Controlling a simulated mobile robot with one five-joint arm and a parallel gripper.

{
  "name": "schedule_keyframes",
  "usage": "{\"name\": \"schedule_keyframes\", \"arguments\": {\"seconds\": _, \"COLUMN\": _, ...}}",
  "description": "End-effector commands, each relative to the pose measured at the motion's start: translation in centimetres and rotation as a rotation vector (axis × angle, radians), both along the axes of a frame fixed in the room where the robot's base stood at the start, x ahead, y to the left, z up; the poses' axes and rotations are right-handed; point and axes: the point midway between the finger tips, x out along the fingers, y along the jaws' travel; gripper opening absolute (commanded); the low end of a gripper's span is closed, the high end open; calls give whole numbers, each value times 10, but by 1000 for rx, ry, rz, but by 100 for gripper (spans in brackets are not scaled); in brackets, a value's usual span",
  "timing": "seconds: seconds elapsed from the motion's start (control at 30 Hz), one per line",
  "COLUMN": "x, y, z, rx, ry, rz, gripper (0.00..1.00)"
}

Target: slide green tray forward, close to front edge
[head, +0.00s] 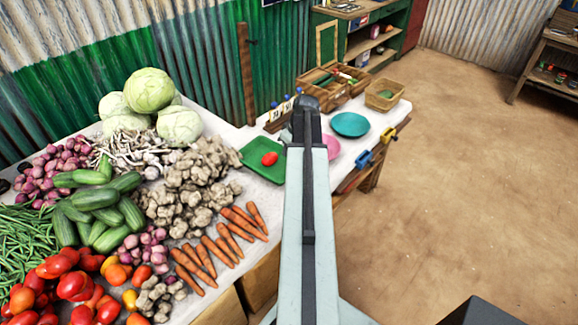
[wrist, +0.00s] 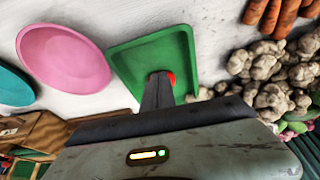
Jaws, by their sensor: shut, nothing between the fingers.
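The green tray (head: 252,153) lies on the white-covered table, left of my arm in the head view, with a red tomato (head: 270,159) in it. My arm covers the area just right of the tray. In the wrist view the tray (wrist: 133,62) is at upper centre. My gripper (wrist: 159,76) is shut and empty. Its fingertips overlap the tray's lower part in that view and partly hide the tomato (wrist: 172,78). I cannot tell whether they touch the tray or the tomato. My gripper is not clearly visible in the head view.
A pink plate (head: 331,146) and a teal plate (head: 350,124) lie right of the tray. Ginger roots (head: 205,160) and carrots (head: 235,228) crowd its left and front-left. Wooden boxes (head: 340,92) and a basket (head: 384,95) stand behind. Clamps (head: 364,159) sit on the table's edge.

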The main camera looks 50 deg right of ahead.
Motion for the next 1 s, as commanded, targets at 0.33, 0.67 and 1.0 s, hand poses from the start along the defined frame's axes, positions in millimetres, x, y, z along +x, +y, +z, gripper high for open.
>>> {"name": "schedule_keyframes", "arguments": {"seconds": 0.33, "x": 14, "y": -1, "z": -45, "rx": 0, "ry": 1, "rz": 1, "gripper": 0}}
{"name": "schedule_keyframes", "arguments": {"seconds": 0.67, "x": 27, "y": 0, "z": -100, "rx": 0, "ry": 2, "rz": -2, "gripper": 0}}
{"name": "schedule_keyframes", "arguments": {"seconds": 1.0, "x": -6, "y": 3, "z": -94, "rx": 0, "ry": 1, "rz": 2, "gripper": 0}}
